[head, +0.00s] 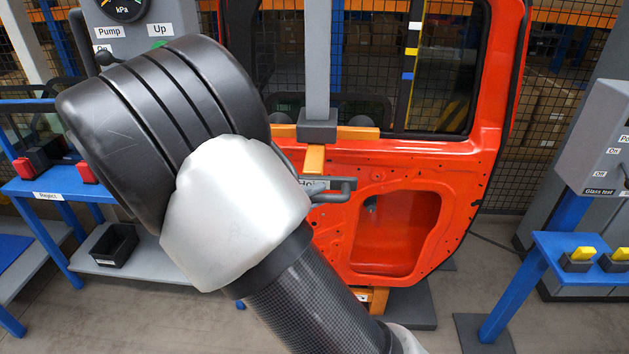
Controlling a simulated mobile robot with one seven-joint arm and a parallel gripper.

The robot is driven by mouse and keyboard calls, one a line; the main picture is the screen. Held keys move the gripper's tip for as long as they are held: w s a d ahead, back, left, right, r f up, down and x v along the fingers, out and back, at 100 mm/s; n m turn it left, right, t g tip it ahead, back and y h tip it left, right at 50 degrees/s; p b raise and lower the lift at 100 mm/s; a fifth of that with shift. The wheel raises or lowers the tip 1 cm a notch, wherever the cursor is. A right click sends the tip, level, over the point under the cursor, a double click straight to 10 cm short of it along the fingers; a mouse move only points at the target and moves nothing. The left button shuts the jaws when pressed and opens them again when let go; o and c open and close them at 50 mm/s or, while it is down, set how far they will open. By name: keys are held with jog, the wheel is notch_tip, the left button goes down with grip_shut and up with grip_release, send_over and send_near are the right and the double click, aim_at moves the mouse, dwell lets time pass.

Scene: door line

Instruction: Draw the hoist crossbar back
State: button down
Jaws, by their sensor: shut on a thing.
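A dark grey bar handle (347,184) juts out to the right beside a partly covered label (313,184) that starts "Ho". It stands in front of the red door, on an orange upright (314,157) below a grey column. The left part of the handle is hidden behind my arm. My arm's silver joint and black ribbed link fill the left middle of the head view. My gripper's fingers do not show; they are hidden behind the arm, so their contact with the handle cannot be seen.
The red door (470,165) hangs upright behind the handle. A grey column (317,60) stands before it. A blue table (70,187) with a black bin (115,245) is at left. A grey "Glass test" box (600,140) and a blue stand (590,245) are at right.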

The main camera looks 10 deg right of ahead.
jog(key=shift+s+a+f, duration=0.1)
jog(key=shift+s+a, duration=0.05)
jog(key=shift+s, duration=0.4)
jog(key=shift+s+a, duration=0.15)
jog(key=shift+s, duration=0.35)
jog(key=c, duration=1.7)
grip_release()
jog(key=shift+s, duration=0.2)
jog(key=shift+w, duration=0.1)
jog(key=shift+a, duration=0.1)
jog(key=v, duration=1.7)
jog(key=shift+a+r, duration=0.1)
jog(key=shift+r, duration=0.1)
